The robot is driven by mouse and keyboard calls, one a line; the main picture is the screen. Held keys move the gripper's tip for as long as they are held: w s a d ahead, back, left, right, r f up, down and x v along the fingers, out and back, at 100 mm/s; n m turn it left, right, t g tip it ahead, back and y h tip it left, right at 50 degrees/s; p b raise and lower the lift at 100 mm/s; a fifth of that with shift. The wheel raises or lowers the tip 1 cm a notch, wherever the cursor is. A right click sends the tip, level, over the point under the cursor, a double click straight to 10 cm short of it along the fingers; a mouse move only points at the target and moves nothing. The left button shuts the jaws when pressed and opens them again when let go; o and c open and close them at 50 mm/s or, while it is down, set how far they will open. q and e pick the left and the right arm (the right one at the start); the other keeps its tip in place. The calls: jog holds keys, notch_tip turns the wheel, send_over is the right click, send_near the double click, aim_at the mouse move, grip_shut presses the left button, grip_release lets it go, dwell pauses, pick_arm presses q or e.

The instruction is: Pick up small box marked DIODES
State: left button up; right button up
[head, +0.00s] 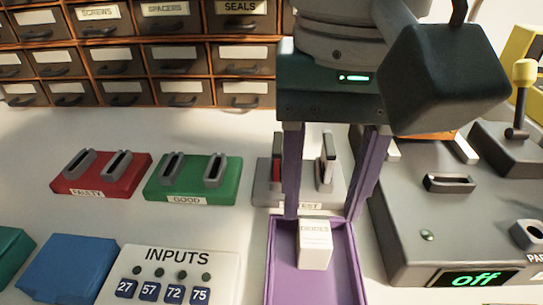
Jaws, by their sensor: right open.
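A small white box (315,246) stands in a purple tray (355,272) at the bottom centre. Its top carries small lettering that looks like DIODES but is blurred. My right gripper (325,213) comes down from above, with its two long purple fingers spread apart and nothing between them. The fingertips are at the far end of the tray, to the left and right of the box's far edge in the picture. I cannot tell how high they are above the tray. My left gripper is out of view.
A grey TEST stand (262,190) is behind the fingers. Red FAULTY (100,176) and green GOOD (192,181) holders stand left, below a drawer cabinet (130,60). A white INPUTS panel (180,258) lies left of the tray. A grey device reading off (400,225) is close on the right.

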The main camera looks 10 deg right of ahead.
aim_at(315, 230)
jog(key=f+b, duration=0.1)
jog(key=f, duration=0.1)
jog(key=f+b, duration=0.1)
jog(key=f, duration=0.2)
jog(key=shift+s+a+f, duration=0.1)
jog(key=shift+s+a, duration=0.1)
grip_shut()
